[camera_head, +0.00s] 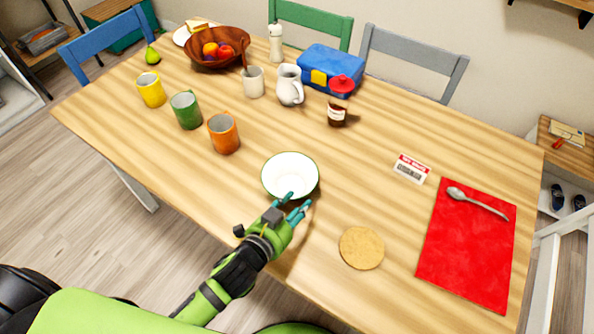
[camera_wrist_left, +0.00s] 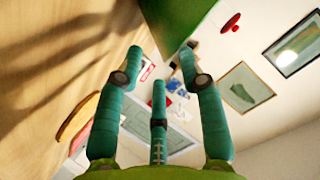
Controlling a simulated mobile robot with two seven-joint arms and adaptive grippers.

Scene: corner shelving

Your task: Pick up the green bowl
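The green bowl (camera_head: 290,170) stands upright near the table's front edge in the head view; its inside is white and its rim green. Its green outer side (camera_wrist_left: 178,18) fills the top middle of the left wrist view. My left gripper (camera_head: 293,205) is at the bowl's near side, its teal fingertips overlapping the near rim in the head view. In the left wrist view its fingers (camera_wrist_left: 160,72) are spread apart, with the bowl just beyond the tips; I cannot tell whether they touch it. My right gripper is not in view.
An orange mug (camera_head: 223,133), a green mug (camera_head: 186,110) and a yellow mug (camera_head: 151,90) stand left of the bowl. A round tan coaster (camera_head: 361,248) and a red placemat (camera_head: 465,250) with a spoon (camera_head: 477,203) lie to the right. A jar (camera_head: 337,115) stands behind.

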